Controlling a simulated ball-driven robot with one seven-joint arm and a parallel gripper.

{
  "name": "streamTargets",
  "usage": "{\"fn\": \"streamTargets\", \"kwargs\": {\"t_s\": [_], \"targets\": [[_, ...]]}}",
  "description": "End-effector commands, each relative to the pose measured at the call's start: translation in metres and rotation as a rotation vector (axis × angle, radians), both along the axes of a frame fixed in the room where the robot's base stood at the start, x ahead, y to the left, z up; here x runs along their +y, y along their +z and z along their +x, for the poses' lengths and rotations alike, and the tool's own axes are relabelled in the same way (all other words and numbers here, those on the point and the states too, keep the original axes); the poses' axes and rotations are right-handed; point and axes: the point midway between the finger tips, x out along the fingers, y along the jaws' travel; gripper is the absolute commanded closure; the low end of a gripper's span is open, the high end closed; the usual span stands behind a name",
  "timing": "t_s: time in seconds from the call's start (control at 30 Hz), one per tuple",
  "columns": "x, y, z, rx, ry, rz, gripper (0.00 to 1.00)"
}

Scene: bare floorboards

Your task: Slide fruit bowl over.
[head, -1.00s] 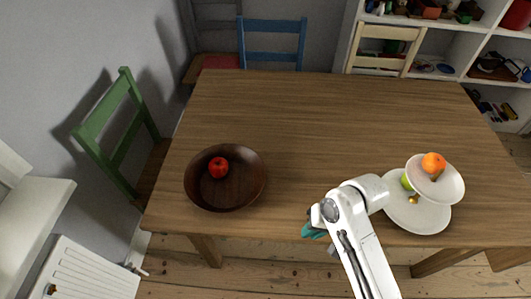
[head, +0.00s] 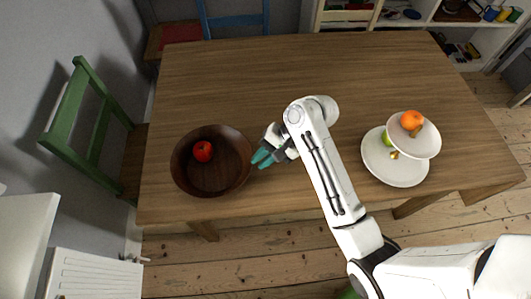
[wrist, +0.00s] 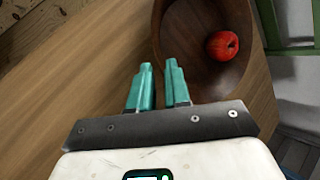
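A dark brown wooden fruit bowl (head: 222,176) stands near the table's front left, with a red apple (head: 203,151) inside. My gripper (head: 262,160) is just right of the bowl, its teal fingers pointing at the bowl's right side. In the wrist view the bowl (wrist: 190,45) lies ahead and to the right, with the apple (wrist: 222,45) in it. The fingers (wrist: 160,85) are apart with a narrow gap and nothing between them. The right finger is close to the rim; I cannot tell whether it touches.
A white two-tier stand (head: 395,170) with an orange (head: 411,120) and a green fruit stands at the table's right. The wooden table (head: 270,80) is clear behind the bowl. A green chair (head: 75,120) is at the left, a blue chair (head: 232,20) behind.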

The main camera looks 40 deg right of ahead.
Motion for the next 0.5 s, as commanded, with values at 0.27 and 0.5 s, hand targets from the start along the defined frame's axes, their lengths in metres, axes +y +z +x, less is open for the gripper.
{"fn": "streamTargets", "kwargs": {"t_s": [0.27, 0.5], "targets": [[0.027, -0.039, 0.014, 0.002, 0.002, 0.000, 0.83], [0.043, -0.063, 0.024, 0.000, 0.002, -0.002, 0.83]]}}
